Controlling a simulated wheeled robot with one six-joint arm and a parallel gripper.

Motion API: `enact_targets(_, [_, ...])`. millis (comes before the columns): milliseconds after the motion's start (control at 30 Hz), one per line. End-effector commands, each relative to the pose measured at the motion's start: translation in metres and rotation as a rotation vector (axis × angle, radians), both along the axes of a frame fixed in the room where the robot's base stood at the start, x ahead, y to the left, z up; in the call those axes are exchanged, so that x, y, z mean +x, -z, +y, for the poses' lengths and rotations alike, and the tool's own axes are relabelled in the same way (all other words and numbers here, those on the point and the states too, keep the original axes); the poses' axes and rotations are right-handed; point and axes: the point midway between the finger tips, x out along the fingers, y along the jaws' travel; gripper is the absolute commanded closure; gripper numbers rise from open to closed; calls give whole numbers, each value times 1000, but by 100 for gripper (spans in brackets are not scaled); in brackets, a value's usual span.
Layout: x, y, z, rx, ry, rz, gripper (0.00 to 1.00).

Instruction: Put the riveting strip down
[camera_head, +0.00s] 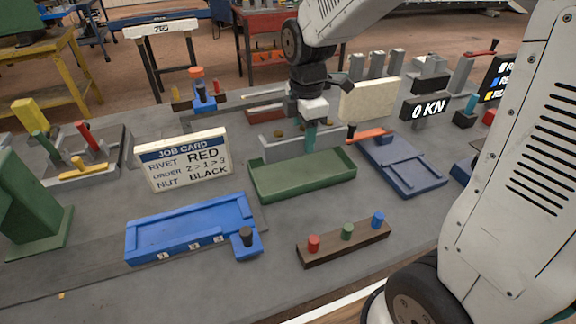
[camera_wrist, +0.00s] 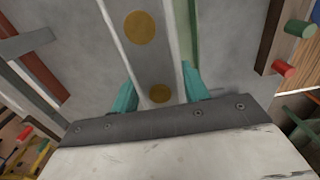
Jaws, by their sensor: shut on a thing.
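My gripper (camera_head: 311,146) points down behind the green tray (camera_head: 305,184). In the wrist view its two teal fingers (camera_wrist: 158,92) close on the sides of a grey, channel-shaped riveting strip (camera_wrist: 149,62) with brass-coloured discs along its middle. In the head view the strip (camera_head: 275,149) runs left to right along the tray's far side, with its discs on top. In the wrist view the tray's green edge lies close beside it. I cannot tell whether the strip's underside touches the bench. One finger is partly hidden in the head view.
A blue fixture (camera_head: 180,240) marked 1, 2, 3 lies front left, below the job card (camera_head: 185,160). A wooden block (camera_head: 343,244) with red, green and blue pegs stands in front. A blue panel (camera_head: 403,170) lies right. Bare bench shows between the fixture and the block.

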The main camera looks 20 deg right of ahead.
Motion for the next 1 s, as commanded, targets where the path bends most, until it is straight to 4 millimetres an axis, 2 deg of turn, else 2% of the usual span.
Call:
enact_targets(33, [-1,11,1,0,-1,5,92])
enact_targets(133, [-1,28,2,0,-3,4,92])
enact_targets(367, [0,47,3,0,-5,1,92])
enact_targets(600, [-1,77,3,0,-5,2,92])
enact_targets(967, [0,81,3,0,-4,0,92])
enact_targets(1000, [0,82,3,0,-4,1,49])
